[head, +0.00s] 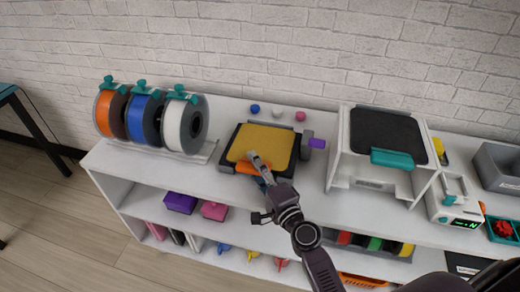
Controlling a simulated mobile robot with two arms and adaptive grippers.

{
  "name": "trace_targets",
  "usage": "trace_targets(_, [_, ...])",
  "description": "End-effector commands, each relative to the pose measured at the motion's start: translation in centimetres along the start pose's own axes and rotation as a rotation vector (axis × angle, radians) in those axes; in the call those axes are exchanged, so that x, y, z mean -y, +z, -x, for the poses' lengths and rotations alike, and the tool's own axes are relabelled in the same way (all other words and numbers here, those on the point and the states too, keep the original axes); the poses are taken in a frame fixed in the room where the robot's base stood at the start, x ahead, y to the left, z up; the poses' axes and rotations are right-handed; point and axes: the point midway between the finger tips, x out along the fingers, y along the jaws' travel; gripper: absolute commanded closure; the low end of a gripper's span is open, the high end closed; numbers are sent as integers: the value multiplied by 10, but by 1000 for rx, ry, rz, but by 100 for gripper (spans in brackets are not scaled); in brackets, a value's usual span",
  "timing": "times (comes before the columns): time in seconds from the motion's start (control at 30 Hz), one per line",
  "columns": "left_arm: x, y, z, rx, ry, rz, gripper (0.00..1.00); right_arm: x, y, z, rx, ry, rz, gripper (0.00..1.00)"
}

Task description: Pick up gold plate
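The gold plate (277,140) lies flat on a dark square base on top of the white shelf unit. An orange tab (246,168) shows at its front edge. My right gripper (256,162) reaches in from the lower right, and its fingers overlap the front edge of the plate and the orange tab. The view does not show whether the fingers are closed on the tab or touch it. My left gripper is out of view.
Orange, blue and white spools (183,126) stand at the left. Small blue, white and pink balls (277,113) lie behind the plate. A grey block with a purple end (317,143) and a white machine (350,160) stand to the right.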

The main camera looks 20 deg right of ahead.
Motion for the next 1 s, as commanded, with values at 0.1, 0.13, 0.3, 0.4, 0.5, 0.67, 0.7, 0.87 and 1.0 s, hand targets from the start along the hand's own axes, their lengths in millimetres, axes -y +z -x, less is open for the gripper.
trace_targets(0.1, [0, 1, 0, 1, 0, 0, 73, 0, 0, -2, 0, 0, 0, 65])
trace_targets(0.13, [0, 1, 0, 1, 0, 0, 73, 0, 0, -2, 0, 0, 0, 65])
trace_targets(0.3, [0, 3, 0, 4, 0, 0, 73, 0, 0, -2, 0, 0, 0, 72])
trace_targets(0.4, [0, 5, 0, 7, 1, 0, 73, 0, 0, -2, 0, 0, 0, 83])
trace_targets(0.5, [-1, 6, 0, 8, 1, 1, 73, 0, 0, -2, 0, 0, 0, 94])
trace_targets(0.67, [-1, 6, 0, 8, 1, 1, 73, 1, 0, -2, 0, -1, 1, 100])
trace_targets(0.7, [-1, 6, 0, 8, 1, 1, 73, 1, 0, -2, 0, -1, 1, 100])
trace_targets(0.87, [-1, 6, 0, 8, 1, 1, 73, 1, 0, -2, 0, -1, 1, 100])
trace_targets(1.0, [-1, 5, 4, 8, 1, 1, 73, 5, 0, -3, 0, -1, 1, 100])
